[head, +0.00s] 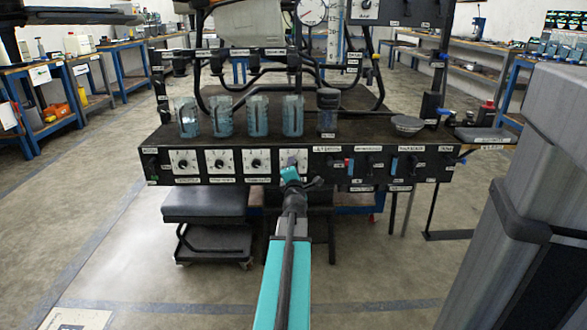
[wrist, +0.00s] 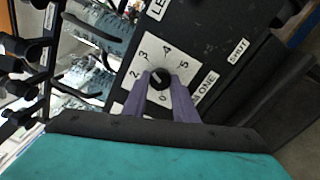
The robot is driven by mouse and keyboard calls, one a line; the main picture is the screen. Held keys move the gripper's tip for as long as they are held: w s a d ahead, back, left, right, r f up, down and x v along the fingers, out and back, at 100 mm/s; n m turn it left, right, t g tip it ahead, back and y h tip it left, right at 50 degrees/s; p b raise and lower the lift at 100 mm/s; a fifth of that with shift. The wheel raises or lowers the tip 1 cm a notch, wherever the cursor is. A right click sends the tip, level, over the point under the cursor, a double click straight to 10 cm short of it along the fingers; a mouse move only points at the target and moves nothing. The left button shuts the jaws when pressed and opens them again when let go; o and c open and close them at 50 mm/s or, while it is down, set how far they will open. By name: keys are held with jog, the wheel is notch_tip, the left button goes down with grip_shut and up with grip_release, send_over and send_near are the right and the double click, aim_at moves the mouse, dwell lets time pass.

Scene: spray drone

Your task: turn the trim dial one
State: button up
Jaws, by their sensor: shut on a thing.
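The trim dial is a black round knob (wrist: 157,75) on a white plate marked with numbers from 0 to 5, beside a partly hidden label ending in "ONE". My gripper (wrist: 160,81) has its two purple fingers on either side of the knob, shut on it. A pale mark shows on the knob, but I cannot tell exactly which number it points to. In the head view the dial plate (head: 301,158) is the rightmost of several in a row, and my gripper (head: 291,170) is in front of it, hiding its lower part.
The black bench (head: 368,140) carries several bluish jars (head: 292,116) above the dials. Small switches (head: 350,166) sit to the right of the dial. A grey stool (head: 205,204) stands below. The floor at left is clear.

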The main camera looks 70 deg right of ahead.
jog(key=o, duration=1)
jog(key=shift+o, duration=0.2)
jog(key=shift+a, duration=0.15)
